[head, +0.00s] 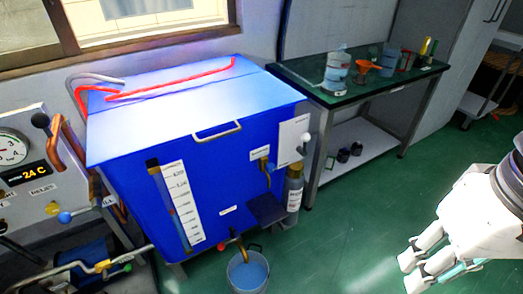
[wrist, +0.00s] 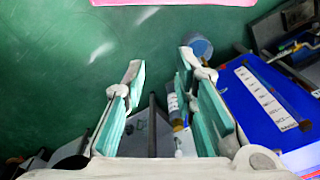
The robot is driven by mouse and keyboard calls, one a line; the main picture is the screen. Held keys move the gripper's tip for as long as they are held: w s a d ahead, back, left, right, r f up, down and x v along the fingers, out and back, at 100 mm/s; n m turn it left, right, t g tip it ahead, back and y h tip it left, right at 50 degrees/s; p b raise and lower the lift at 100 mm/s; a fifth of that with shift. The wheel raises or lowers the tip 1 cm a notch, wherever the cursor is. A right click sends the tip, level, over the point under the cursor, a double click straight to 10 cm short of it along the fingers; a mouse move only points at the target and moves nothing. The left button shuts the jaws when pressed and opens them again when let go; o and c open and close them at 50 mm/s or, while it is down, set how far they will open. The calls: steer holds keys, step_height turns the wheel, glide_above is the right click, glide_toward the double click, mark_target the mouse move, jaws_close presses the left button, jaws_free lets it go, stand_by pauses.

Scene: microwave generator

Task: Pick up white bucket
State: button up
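The white bucket (head: 248,273) stands on the green floor at the bottom middle of the head view, below a tap on the blue tank. It looks pale, with a bluish inside, and its lower edge is cut off by the frame. In the wrist view the bucket (wrist: 199,46) shows small beyond the right finger, partly hidden by it. My gripper (head: 409,270) is at the right of the head view, well apart from the bucket. In the wrist view my gripper (wrist: 160,64) has its fingers spread, with nothing between them.
The large blue tank (head: 215,150) stands behind the bucket, with a tap (head: 238,245) over it. A grey cylinder (head: 293,188) hangs at its right side. A green-topped table (head: 330,100) holds several vessels. Open green floor (head: 340,235) lies between bucket and gripper.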

steer(key=w+a+f+y+b, duration=0.2)
steer(key=w+a+f+y, duration=0.15)
steer(key=w+a, duration=0.55)
steer(key=m+h+b, duration=0.4)
steer(key=m+b, duration=0.3)
steer(key=b, duration=0.2)
glide_above(265, 283)
step_height(265, 283, down, 60)
steer(key=shift+g, duration=0.4)
steer(key=shift+a+f+b, duration=0.1)
steer(key=shift+f+b, duration=2.6)
steer(key=shift+f, duration=4.1)
jaws_close()
